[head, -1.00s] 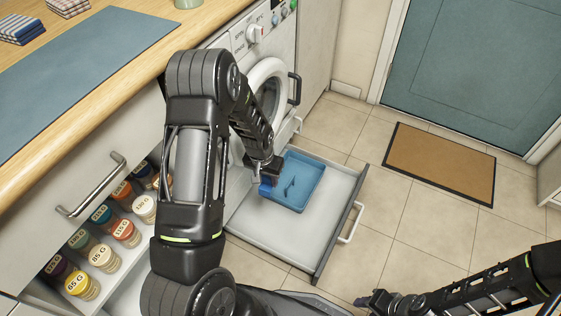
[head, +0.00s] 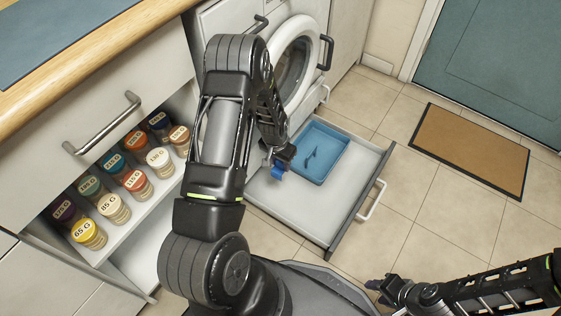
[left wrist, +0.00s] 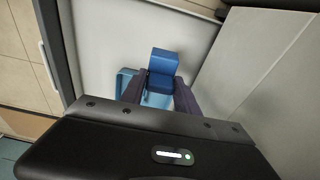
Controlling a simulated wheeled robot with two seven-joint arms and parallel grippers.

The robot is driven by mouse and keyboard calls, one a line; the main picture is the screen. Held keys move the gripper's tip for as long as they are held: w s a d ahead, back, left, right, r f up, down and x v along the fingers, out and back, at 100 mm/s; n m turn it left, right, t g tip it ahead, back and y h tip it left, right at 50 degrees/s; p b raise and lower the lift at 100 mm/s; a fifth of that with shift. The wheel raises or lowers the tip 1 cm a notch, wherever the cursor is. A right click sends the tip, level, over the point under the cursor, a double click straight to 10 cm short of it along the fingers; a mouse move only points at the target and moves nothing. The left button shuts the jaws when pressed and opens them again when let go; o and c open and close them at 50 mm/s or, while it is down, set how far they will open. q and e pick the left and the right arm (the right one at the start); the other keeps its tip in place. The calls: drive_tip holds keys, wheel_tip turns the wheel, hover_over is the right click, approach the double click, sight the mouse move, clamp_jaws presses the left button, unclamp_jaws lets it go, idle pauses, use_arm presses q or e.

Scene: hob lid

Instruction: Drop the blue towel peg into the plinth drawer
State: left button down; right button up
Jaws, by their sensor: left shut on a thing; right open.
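The blue towel peg (head: 277,173) is held by my left gripper (head: 282,160) above the open plinth drawer (head: 290,205), near its left side. In the left wrist view the blue peg (left wrist: 162,70) sits between the two fingers (left wrist: 161,88), with the pale drawer floor behind it. A blue tray (head: 335,147) lies in the back part of the drawer with a small dark blue item in it. My right gripper (head: 378,291) is open at the lower right, over the floor, away from the drawer.
The washing machine (head: 296,60) stands above the drawer. An open drawer of spice jars (head: 135,180) is at the left, beneath the worktop (head: 120,45). A brown mat (head: 470,150) lies on the tiled floor, which is otherwise clear on the right.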

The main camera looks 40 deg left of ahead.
sight(280, 167)
use_arm(q)
drive_tip(key=shift+f+b, duration=1.85)
drive_tip(key=shift+f, duration=1)
drive_tip(key=c, duration=0.8)
unclamp_jaws()
drive_tip(key=shift+c, duration=0.2)
drive_tip(key=shift+r, duration=0.1)
drive_tip(key=r+p, duration=0.1)
drive_tip(key=r, duration=0.1)
drive_tip(key=r+p, duration=0.1)
drive_tip(key=r, duration=0.2)
drive_tip(key=s+r+p, duration=0.1)
drive_tip(key=r, duration=0.1)
drive_tip(key=shift+s+r, duration=0.1)
drive_tip(key=shift+r, duration=0.2)
